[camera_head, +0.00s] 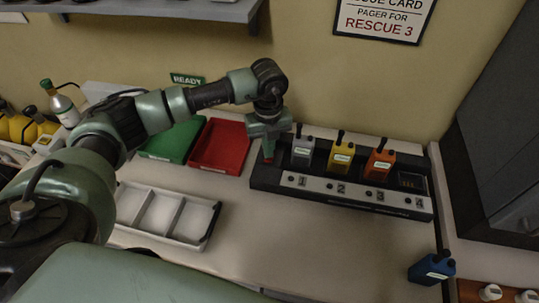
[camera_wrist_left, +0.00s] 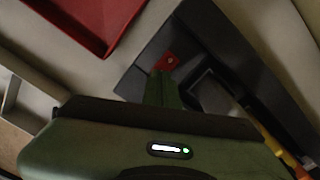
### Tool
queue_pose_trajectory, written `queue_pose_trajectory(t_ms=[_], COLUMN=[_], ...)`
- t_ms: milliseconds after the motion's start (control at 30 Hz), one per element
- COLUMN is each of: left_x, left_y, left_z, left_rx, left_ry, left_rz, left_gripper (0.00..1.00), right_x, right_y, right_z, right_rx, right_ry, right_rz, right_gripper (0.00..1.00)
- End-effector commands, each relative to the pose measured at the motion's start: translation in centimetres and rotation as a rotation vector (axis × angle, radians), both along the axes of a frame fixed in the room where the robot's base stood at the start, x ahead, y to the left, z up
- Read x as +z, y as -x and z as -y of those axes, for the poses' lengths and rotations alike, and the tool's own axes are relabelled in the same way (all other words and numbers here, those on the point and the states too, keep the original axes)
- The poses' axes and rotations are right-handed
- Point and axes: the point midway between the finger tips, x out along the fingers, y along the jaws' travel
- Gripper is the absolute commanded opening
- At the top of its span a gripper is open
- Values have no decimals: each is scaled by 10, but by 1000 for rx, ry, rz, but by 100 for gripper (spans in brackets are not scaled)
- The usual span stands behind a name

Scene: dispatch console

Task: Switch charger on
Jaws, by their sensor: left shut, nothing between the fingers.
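The charger (camera_head: 340,203) is a long black dock with a pale strip numbered 1 to 4, at the back of the table. Grey (camera_head: 303,150), yellow (camera_head: 341,157) and orange (camera_head: 379,164) radios stand in slots 1 to 3; slot 4 (camera_head: 411,181) is empty. A small red switch (camera_wrist_left: 170,62) shows on the charger's left end in the left wrist view. My left gripper (camera_head: 268,153) points down over that end. Its shut, empty fingers (camera_wrist_left: 163,78) are close to the switch; I cannot tell if they touch it. The switch's position is unclear. My right gripper is out of view.
Red (camera_head: 221,146) and green (camera_head: 172,143) trays lie left of the charger. A white divided tray (camera_head: 167,215) is in front of them. A blue radio (camera_head: 432,269) stands by the table's right edge. The table middle is clear. A shelf (camera_head: 190,10) hangs above.

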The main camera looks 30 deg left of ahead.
Motion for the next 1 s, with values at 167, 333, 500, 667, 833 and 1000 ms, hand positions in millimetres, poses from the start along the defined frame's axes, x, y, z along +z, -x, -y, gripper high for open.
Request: queue_pose_trajectory(t_ms=[167, 333, 500, 667, 833, 1000], left_x=[-2, -5, -7, -10, -12, -15], left_y=[0, 0, 0, 0, 0, 0], left_z=[0, 0, 0, 0, 0, 0], left_rx=[0, 0, 0, 0, 0, 0], left_ry=[0, 0, 0, 0, 0, 0], left_rz=[0, 0, 0, 0, 0, 0], left_gripper=[0, 0, 0, 0, 0, 0], right_x=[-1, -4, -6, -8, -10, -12], right_y=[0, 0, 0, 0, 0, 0], right_z=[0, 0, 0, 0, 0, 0], right_rx=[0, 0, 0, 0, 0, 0], right_ry=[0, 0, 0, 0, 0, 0], right_rz=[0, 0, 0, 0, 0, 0], right_gripper=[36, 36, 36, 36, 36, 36])
